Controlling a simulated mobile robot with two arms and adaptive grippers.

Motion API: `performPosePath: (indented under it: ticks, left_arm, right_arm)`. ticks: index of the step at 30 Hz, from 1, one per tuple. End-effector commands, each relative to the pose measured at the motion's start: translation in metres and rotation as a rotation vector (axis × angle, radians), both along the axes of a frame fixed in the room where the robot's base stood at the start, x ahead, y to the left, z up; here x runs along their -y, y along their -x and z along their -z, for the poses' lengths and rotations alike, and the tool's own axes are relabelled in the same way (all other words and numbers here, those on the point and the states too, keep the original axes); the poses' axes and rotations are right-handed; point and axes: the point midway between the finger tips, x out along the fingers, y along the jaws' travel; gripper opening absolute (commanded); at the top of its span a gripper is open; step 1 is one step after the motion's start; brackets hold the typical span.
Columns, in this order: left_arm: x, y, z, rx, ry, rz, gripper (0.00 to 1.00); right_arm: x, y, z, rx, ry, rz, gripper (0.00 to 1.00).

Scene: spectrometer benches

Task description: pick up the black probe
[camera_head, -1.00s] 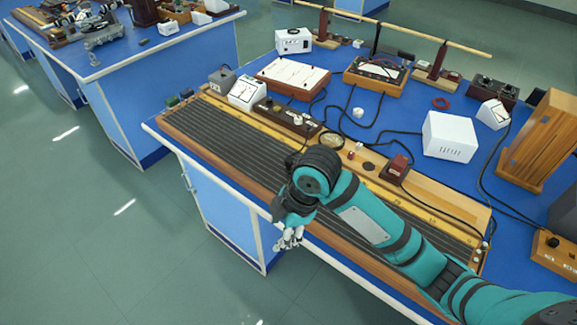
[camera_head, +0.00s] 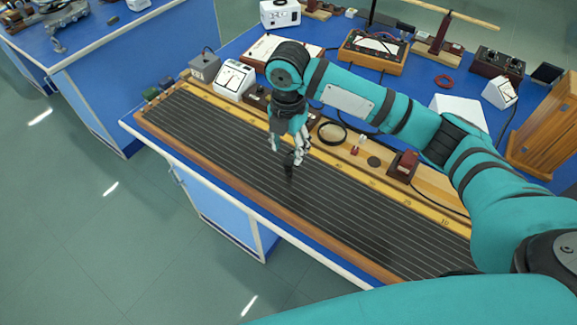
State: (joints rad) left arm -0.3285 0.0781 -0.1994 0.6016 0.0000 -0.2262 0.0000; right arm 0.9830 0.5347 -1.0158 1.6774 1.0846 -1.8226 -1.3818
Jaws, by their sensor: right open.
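My right gripper (camera_head: 289,153) points down over the dark grooved board (camera_head: 215,150). Its silver fingers are spread open. A small dark upright piece, which looks like the black probe (camera_head: 289,161), shows between and just below the fingertips, close to the board's surface. I cannot tell whether the fingers touch it. My left gripper is not in view.
A yellow scale strip (camera_head: 398,203) runs along the board. A dark red block (camera_head: 403,165), a black ring (camera_head: 332,132) and a white meter (camera_head: 234,79) stand behind it. Cables cross the blue bench. The board's front half is clear.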

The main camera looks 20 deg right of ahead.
Motion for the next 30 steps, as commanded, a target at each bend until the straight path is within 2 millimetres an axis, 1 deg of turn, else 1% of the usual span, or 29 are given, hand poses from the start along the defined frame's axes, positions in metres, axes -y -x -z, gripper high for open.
performPosePath:
  ticks: [1,2,3,5,6,9,12,16,21,25,30]
  left_arm:
    - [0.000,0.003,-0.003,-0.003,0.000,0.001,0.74]
    - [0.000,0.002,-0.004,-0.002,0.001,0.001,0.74]
    - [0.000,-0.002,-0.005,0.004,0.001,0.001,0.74]
    - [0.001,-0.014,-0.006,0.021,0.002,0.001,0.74]
    - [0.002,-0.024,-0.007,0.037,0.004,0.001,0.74]
    - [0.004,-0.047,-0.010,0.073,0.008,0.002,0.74]
    - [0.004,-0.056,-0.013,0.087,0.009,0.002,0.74]
    - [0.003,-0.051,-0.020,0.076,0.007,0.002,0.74]
    - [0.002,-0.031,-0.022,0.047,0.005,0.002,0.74]
    - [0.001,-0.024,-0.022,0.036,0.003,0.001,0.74]
    - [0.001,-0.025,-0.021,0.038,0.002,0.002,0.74]
  right_arm:
    - [0.000,0.001,0.010,-0.004,0.001,0.001,0.49]
    - [0.000,0.001,0.016,-0.004,0.001,0.001,0.49]
    - [0.000,0.000,0.022,-0.003,0.000,0.000,0.49]
    - [0.000,0.000,0.031,-0.001,0.000,0.002,0.49]
    - [0.000,0.000,0.035,-0.001,0.000,0.002,0.49]
    - [0.000,0.000,0.041,0.000,0.000,0.000,0.49]
    - [0.001,-0.001,0.047,0.000,0.000,0.001,0.49]
    - [0.003,-0.005,0.064,-0.004,0.001,0.003,0.49]
    - [0.004,-0.007,0.088,-0.001,-0.001,0.001,0.49]
    - [0.005,-0.007,0.094,0.001,0.000,0.000,0.49]
    - [0.005,-0.007,0.095,0.003,0.000,0.000,0.49]
